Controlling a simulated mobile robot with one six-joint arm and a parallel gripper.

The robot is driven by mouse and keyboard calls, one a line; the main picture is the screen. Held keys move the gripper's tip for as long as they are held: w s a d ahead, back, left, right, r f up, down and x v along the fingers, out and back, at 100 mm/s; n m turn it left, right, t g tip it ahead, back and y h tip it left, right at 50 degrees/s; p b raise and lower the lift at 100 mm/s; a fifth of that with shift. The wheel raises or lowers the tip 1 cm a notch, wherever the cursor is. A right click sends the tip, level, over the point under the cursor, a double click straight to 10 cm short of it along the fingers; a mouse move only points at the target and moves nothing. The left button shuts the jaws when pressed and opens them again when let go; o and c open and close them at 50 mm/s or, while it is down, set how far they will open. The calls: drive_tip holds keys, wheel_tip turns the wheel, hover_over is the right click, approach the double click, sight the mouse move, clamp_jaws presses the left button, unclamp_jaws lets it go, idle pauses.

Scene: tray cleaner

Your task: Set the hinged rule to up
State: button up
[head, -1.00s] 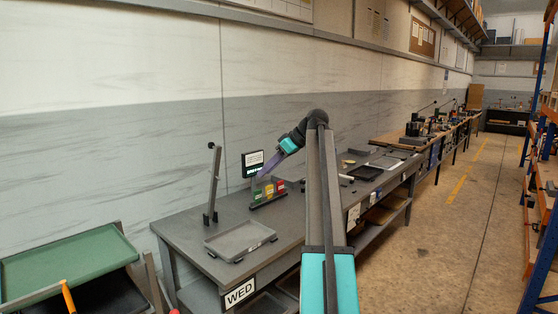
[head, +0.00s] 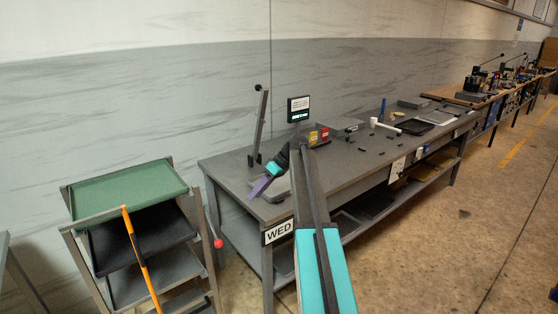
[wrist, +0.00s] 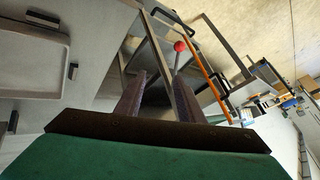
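A grey bar with a dark knob (head: 260,125) stands nearly upright, leaning slightly, on the left end of the bench in the head view. A thin lever with a red ball (head: 219,243) points down at the right side of the trolley; the ball also shows in the wrist view (wrist: 179,46). I cannot tell for sure which is the hinged rule. My gripper (head: 258,188) is over the bench's left front edge, its purple fingers pointing down-left. In the wrist view its fingers (wrist: 158,88) are apart with nothing held, and the red ball appears beyond them.
A trolley with a green tray (head: 130,196) and an orange bar (head: 139,258) stands left of the bench. A grey tray (wrist: 30,55) lies on the bench (head: 345,180). A small screen (head: 298,109) and coloured boxes (head: 318,136) stand behind my gripper. The floor in front is clear.

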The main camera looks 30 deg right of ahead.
drive_tip(key=s+a+f+g, duration=0.2)
drive_tip(key=s+a+f, duration=0.4)
drive_tip(key=a+f, duration=0.4)
drive_tip(key=s+a+f+g, duration=0.2)
drive_tip(key=s+a+f, duration=0.4)
drive_tip(key=f, duration=0.7)
drive_tip(key=s+a+f+g, duration=0.2)
drive_tip(key=s+a+f, duration=0.3)
drive_tip(key=a+f, duration=0.55)
drive_tip(key=s+a+f+m+g+h, duration=0.1)
drive_tip(key=s+a+f, duration=0.1)
drive_tip(key=s+f, duration=0.5)
drive_tip(key=s+a+f+g+h, duration=0.2)
drive_tip(key=s+f, duration=0.1)
drive_tip(key=s, duration=0.8)
drive_tip(key=s+a+f+m+g+h, duration=0.15)
drive_tip(key=s+f, duration=0.35)
drive_tip(key=s, duration=0.5)
drive_tip(key=s+d+f+m+t+h, duration=0.1)
drive_tip(key=s+d+m+h, duration=0.1)
drive_tip(key=s, duration=0.5)
drive_tip(key=shift+d+m, duration=0.45)
drive_tip(key=shift+m, duration=0.1)
drive_tip(key=shift+c, duration=0.5)
